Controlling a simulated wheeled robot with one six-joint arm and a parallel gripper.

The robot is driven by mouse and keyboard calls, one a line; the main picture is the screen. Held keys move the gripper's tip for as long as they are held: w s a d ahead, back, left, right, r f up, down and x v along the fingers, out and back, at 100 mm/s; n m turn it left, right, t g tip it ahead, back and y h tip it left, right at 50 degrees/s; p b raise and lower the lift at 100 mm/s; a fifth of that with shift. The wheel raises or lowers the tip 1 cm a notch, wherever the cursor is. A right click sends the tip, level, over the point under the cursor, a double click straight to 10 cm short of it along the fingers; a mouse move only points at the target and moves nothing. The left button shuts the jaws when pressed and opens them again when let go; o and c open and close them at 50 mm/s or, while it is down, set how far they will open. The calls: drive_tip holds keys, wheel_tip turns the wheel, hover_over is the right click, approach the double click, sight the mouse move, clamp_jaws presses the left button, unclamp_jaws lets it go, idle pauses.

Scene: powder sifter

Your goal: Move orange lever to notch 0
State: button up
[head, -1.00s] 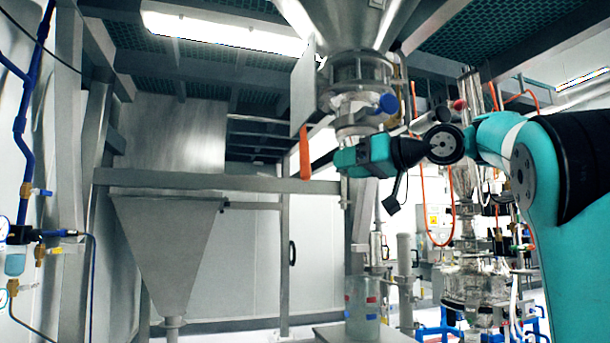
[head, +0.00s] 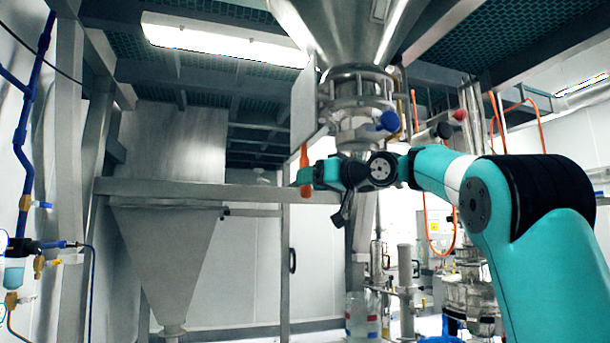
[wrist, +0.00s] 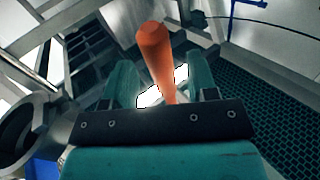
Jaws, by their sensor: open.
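The orange lever (head: 304,157) hangs down below the valve under the steel hopper, beside a flat grey plate (head: 304,95). My gripper (head: 300,177) is level with the lever's lower part and partly hides it. In the wrist view, the lever (wrist: 156,55) stands between the two teal fingers of my gripper (wrist: 160,68), with a gap visible on each side. The fingers are apart and not closed on it. No notch marks can be read in either view.
The steel valve body (head: 357,90) with a blue knob (head: 389,120) sits just above my wrist. A horizontal steel beam (head: 200,187) runs behind the gripper. A tapered steel hopper (head: 165,255) stands to the left, with open space in front of it.

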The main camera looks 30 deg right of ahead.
drive_tip(key=shift+x, duration=1.25)
